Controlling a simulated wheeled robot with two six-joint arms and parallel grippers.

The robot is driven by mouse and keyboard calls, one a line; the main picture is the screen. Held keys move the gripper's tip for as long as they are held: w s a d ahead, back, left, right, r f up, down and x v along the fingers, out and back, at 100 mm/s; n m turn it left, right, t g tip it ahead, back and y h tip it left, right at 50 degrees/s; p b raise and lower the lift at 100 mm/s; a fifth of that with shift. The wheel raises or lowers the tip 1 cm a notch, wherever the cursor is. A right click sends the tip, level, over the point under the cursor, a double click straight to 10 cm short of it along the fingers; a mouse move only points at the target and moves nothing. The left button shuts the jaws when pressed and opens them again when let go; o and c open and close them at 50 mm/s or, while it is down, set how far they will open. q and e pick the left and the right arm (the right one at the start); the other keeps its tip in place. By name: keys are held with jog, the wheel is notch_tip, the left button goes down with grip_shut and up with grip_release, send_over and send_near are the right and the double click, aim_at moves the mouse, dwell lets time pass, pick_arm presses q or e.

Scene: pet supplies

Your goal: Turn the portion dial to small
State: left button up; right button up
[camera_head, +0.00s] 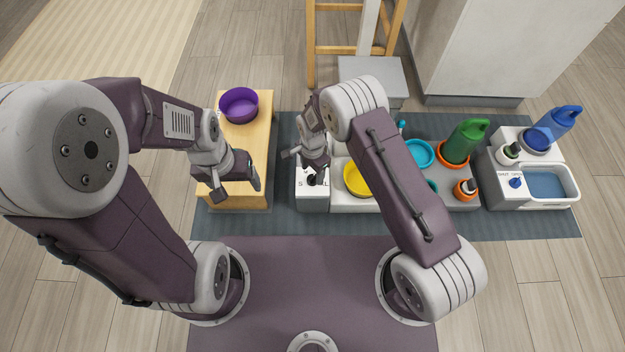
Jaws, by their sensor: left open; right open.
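The portion dial (314,180) is a small dark knob on the front of a white feeder box (312,200). Letters are printed beside it, an S at its left and what looks like an L at its right. Which way the knob points is too small to tell. My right gripper (308,164) is open just above and behind the dial, its fingers pointing down and partly covering the box. Whether it touches the knob cannot be told. My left gripper (236,190) is open and empty over the wooden stand, left of the box.
A purple bowl (239,105) sits on the wooden stand (262,130). Right of the dial are a yellow bowl (356,180), a teal bowl (419,153), a green bottle (466,140) and a blue-basin unit (548,184). The grey mat (340,224) is clear in front.

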aim_at(313, 177)
notch_tip(313, 177, down, 4)
jog(key=shift+b, duration=0.85)
pick_arm(q)
notch_tip(313, 177, down, 3)
jog(key=shift+r, duration=0.1)
pick_arm(e)
jog(key=shift+r, duration=0.1)
grip_shut()
pick_arm(q)
jog(key=shift+r+p, duration=0.2)
jog(key=shift+p, duration=0.1)
pick_arm(e)
jog(key=shift+r, duration=0.1)
